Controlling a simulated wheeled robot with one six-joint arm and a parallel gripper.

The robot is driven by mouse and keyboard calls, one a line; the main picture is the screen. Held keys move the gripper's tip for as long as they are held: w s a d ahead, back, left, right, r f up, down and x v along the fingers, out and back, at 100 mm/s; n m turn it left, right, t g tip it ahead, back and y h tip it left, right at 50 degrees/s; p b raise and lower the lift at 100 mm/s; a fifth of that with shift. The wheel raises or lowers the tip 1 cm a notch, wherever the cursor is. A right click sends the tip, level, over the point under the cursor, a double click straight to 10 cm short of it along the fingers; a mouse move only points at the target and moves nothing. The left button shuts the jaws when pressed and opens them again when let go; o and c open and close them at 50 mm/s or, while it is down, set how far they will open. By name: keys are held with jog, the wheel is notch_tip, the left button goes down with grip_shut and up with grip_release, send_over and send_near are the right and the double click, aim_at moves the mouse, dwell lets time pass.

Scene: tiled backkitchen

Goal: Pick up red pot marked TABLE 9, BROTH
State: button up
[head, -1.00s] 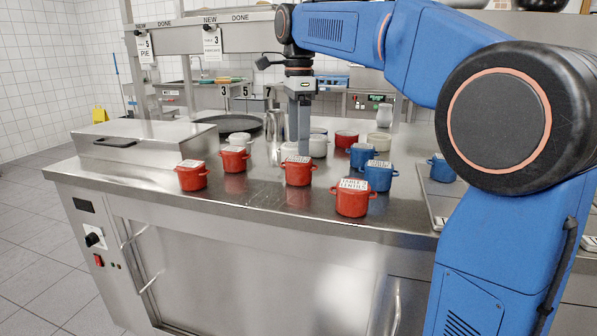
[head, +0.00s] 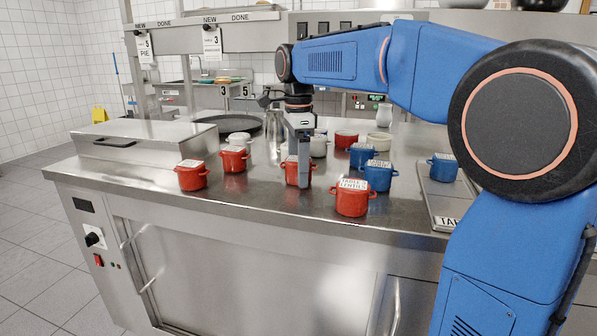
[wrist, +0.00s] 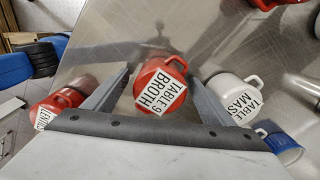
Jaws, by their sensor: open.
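The red pot marked TABLE 9, BROTH (wrist: 152,82) shows its white label in the wrist view, framed between the two fingers. In the head view a red pot (head: 290,174) stands in the middle of the counter, partly hidden by my gripper (head: 304,184); its label cannot be read there. In the wrist view my gripper (wrist: 158,78) is open, with one finger on each side of the pot and space showing between them. Whether a finger touches the pot cannot be told.
A red pot marked LENTILS (head: 351,200) stands close in front at the right. Two red pots (head: 192,178) are at the left. Blue pots (head: 378,178) and white pots (head: 318,146) stand behind and to the right. A tray (head: 440,199) lies right. The front left counter is clear.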

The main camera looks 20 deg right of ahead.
jog(key=c, duration=1.4)
